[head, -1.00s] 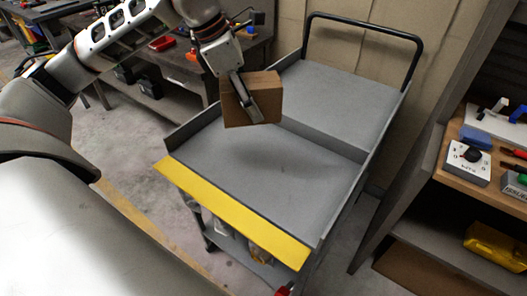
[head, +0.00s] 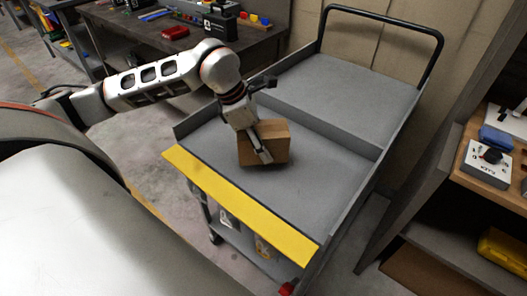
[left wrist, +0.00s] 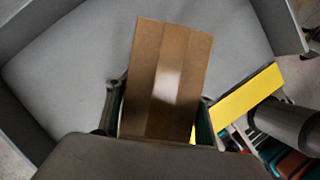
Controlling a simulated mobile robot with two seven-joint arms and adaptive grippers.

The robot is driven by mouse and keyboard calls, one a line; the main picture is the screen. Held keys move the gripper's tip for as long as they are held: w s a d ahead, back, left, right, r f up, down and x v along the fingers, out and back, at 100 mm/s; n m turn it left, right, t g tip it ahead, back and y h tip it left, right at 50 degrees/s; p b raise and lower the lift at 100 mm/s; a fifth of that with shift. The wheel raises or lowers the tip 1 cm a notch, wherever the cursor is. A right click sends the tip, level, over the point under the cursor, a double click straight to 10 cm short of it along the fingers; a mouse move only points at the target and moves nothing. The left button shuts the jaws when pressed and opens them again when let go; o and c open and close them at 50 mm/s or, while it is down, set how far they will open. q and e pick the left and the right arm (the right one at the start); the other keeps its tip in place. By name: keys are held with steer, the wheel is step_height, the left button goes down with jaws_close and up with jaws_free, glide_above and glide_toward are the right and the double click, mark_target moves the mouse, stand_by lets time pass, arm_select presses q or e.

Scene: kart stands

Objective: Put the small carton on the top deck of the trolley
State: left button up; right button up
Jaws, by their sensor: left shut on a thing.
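The small carton (head: 272,143) is a brown cardboard box. My left gripper (head: 262,150) is shut on it, with one finger showing across its near face. The carton is over the near part of the trolley's grey top deck (head: 317,180); I cannot tell whether its bottom touches the deck. In the left wrist view the carton (left wrist: 168,75) stands between the fingers (left wrist: 160,118), with the grey deck (left wrist: 75,70) behind it. My right gripper is in neither view.
The trolley has a yellow front strip (head: 235,205), raised side rims and a black handle (head: 385,20) at the back. A workbench (head: 170,40) stands behind at left. A wooden shelf (head: 480,180) with a control box (head: 487,163) stands at right. The deck around the carton is clear.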

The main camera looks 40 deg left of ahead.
arm_select(q)
steer(key=shift+f, duration=1.6)
steer(key=shift+f, duration=0.1)
steer(key=o, duration=1.5)
